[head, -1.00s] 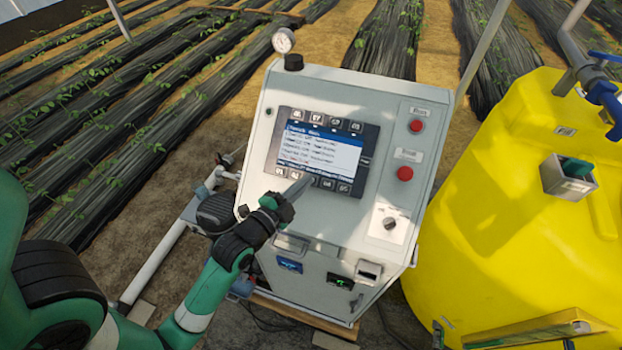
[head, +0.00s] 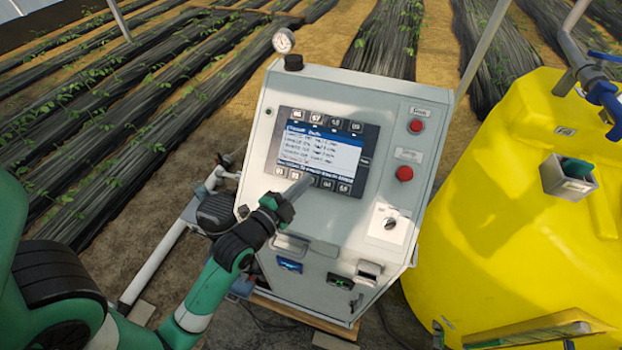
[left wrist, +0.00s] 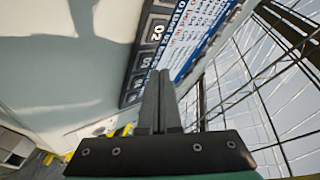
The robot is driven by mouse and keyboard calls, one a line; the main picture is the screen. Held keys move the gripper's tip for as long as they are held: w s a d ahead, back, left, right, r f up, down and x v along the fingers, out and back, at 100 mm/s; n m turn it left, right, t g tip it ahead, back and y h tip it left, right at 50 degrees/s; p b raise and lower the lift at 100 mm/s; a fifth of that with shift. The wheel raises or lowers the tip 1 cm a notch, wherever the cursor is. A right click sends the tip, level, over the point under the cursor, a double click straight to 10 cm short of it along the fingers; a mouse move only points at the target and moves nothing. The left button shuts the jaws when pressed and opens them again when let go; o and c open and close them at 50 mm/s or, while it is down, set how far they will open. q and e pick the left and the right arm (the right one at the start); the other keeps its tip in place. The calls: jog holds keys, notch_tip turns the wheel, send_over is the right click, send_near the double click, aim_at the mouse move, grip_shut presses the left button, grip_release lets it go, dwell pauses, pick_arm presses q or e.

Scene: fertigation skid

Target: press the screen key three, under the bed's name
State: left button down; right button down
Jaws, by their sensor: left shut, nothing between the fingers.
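The screen (head: 320,150) is on the sloped front of a grey control cabinet, with a blue header, text lines and dark keys above and below. The lower row of keys (head: 327,183) runs along its bottom edge; the labels are too small to read surely. My left gripper (head: 301,184) is shut and empty, its tips at this lower row and covering part of it. In the left wrist view the shut fingers (left wrist: 158,74) point at the keys, close to the one after a key marked 02 (left wrist: 157,32). I cannot tell whether they touch.
Two red buttons (head: 405,173) and a rotary switch (head: 390,223) sit right of the screen. A yellow tank (head: 480,190) is at the right, pipework (head: 165,255) at the left.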

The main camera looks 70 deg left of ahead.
dwell(0.4)
pick_arm(q)
jog(key=shift+w+a+f, duration=0.2)
jog(key=shift+a+f, duration=0.05)
jog(key=shift+f, duration=0.05)
jog(key=shift+w+a+f+b, duration=0.15)
jog(key=shift+f+b, duration=0.15)
jog(key=shift+b, duration=0.1)
dwell(0.7)
jog(key=shift+s+d+r+p, duration=0.35)
jog(key=shift+r+p, duration=0.25)
jog(key=shift+p, duration=0.1)
jog(key=shift+r, duration=0.1)
jog(key=s+d+r+p, duration=0.1)
jog(key=p, duration=0.1)
jog(key=s+d+r+p, duration=0.1)
jog(key=r+p, duration=0.1)
jog(key=shift+s+d+r, duration=0.1)
jog(key=shift+d+r, duration=0.15)
jog(key=shift+d, duration=0.05)
